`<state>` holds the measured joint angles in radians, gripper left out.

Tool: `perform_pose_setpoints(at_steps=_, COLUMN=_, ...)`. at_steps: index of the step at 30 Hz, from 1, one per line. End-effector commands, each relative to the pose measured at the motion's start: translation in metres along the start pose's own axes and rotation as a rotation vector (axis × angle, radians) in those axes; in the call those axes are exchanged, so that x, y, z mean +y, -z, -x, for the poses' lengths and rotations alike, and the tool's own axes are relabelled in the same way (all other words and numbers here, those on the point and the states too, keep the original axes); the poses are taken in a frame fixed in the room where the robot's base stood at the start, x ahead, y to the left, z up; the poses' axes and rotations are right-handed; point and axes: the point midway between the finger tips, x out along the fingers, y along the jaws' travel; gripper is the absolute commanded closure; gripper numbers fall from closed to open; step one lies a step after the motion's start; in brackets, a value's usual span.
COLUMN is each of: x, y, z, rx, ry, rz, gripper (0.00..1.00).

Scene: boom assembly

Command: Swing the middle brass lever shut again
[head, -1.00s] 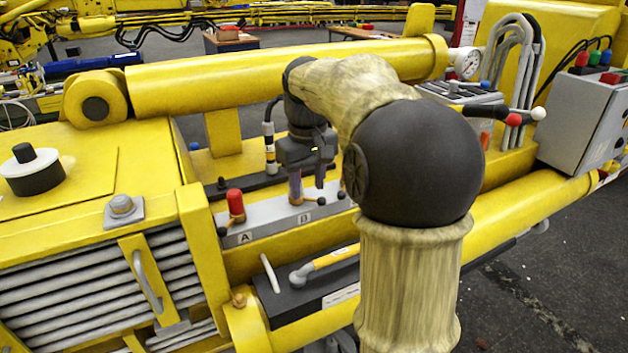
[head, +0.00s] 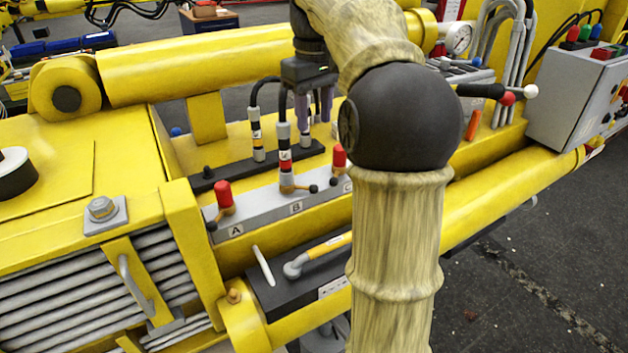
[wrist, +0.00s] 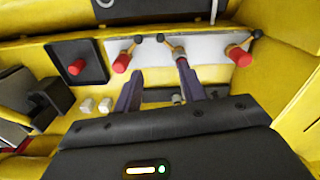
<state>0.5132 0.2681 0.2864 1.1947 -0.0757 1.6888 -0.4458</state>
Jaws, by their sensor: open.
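The middle brass lever (head: 299,187) sits at port B of the grey valve block (head: 265,209). Its black-knobbed arm points right, while the knobs at A and C lie to the lower left of their red caps. A banded hose coupling (head: 284,150) stands upright in port B. In the wrist view the middle lever (wrist: 169,43) shows beyond my fingertips, its knob to the left. My gripper (head: 314,108) is open and empty, fingers pointing down, above and behind the block. Its two fingers also show in the wrist view (wrist: 157,88), apart from the lever.
Red caps stand at port A (head: 223,193) and port C (head: 339,156), on either side of the lever. A second hose coupling (head: 257,140) stands on the dark rail behind. A yellow cylinder (head: 195,68) runs across the back.

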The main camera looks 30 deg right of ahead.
Motion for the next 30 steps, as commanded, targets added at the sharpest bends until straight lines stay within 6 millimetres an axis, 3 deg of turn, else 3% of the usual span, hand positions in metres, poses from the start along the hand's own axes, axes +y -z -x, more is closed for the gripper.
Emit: perform_pose_setpoints(at_steps=30, x=-0.001, y=-0.001, z=-0.151, rx=-0.003, ry=0.002, rz=-0.001, gripper=0.59)
